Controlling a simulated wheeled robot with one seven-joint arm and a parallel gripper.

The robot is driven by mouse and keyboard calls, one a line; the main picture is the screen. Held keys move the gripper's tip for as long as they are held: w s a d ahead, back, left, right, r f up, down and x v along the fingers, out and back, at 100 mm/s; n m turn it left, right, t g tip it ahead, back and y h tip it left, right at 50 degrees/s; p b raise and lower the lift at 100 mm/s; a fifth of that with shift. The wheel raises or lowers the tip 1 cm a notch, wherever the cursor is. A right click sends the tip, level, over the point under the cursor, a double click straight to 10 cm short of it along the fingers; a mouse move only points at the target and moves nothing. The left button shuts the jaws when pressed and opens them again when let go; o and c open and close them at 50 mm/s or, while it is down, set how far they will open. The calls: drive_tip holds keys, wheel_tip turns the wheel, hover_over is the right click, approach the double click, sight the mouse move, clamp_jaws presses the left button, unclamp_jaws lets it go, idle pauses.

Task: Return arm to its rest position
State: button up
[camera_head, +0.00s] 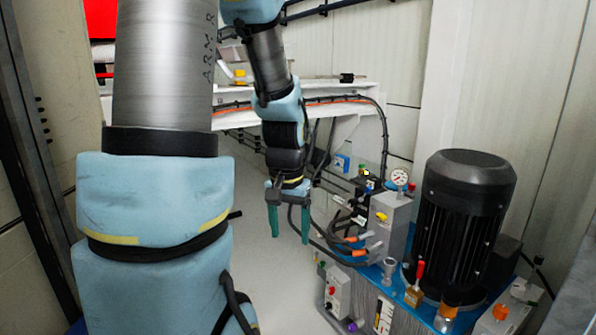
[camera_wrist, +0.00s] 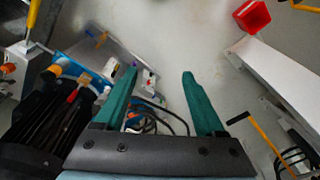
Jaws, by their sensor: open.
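My arm, in pale blue covers, fills the left and upper middle of the head view. My gripper (camera_head: 289,222) hangs from it with its two green fingers pointing down, apart, with nothing between them. It is left of the pump unit, in front of the white frame. In the wrist view my gripper (camera_wrist: 160,85) shows both green fingers spread, with bare grey floor and some dark hoses beyond them.
A black ribbed motor (camera_head: 462,225) stands at the right on a blue base, beside a grey valve block (camera_head: 390,222) with a pressure gauge (camera_head: 399,178). A white beam (camera_head: 345,90) runs behind. A red bin (camera_wrist: 253,16) lies at the wrist view's top right. Grey floor (camera_head: 270,285) is clear below my gripper.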

drive_tip(key=s+a+r+n+p, duration=0.1)
drive_tip(key=s+a+n+p, duration=0.15)
drive_tip(key=s+a, duration=0.25)
wheel_tip(320, 180, up, 18)
drive_tip(key=p, duration=1.7)
